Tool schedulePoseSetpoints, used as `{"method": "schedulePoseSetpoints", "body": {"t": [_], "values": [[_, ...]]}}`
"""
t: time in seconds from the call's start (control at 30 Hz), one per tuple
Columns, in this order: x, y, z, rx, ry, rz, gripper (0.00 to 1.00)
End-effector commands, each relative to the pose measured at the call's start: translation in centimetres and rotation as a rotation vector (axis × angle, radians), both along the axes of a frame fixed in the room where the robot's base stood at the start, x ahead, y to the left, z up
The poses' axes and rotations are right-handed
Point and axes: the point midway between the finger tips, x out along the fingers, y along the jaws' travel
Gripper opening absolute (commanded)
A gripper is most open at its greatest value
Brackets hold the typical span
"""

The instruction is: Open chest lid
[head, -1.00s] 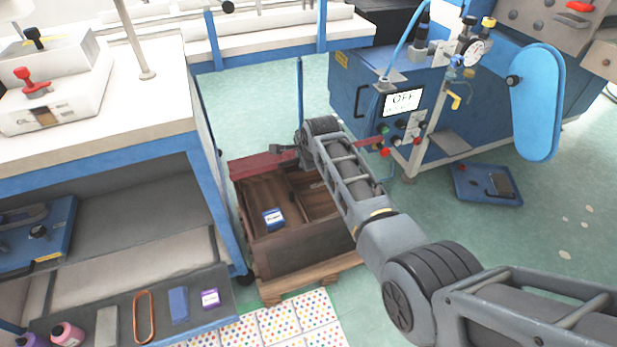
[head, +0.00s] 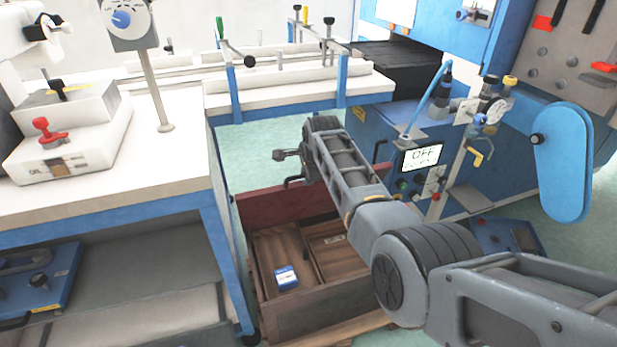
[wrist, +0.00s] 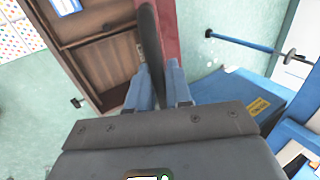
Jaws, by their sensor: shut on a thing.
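The wooden chest (head: 330,312) stands on the floor at the middle of the head view, open at the top. Its reddish lid (head: 285,208) is raised and stands along the chest's far side. In the wrist view the lid's edge shows as a red strip (wrist: 168,35) beside the brown interior (wrist: 110,55). My gripper (wrist: 157,82) is shut on a dark curved handle (wrist: 150,38) at the lid; its blue-grey fingers lie on either side of it. In the head view my arm covers part of the lid and the fingertips are not clear.
A blue-and-white box (head: 286,277) lies inside the divided chest. A blue-framed workbench (head: 185,205) stands close at left. A blue machine (head: 375,135) with an OFF screen stands behind at right. Green floor is open behind the chest.

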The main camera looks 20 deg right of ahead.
Motion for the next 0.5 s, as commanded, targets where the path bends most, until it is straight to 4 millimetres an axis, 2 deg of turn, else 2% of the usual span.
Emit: {"method": "schedulePoseSetpoints", "body": {"t": [0.23, 0.27, 0.4, 0.5], "values": [[0.10, -0.04, 0.10, 0.000, -0.004, -0.001, 0.00], [0.09, -0.04, 0.09, 0.000, -0.004, -0.001, 0.21], [0.06, -0.04, 0.06, 0.000, -0.003, -0.001, 0.35], [0.04, -0.03, 0.03, 0.000, -0.002, -0.001, 0.35]]}}
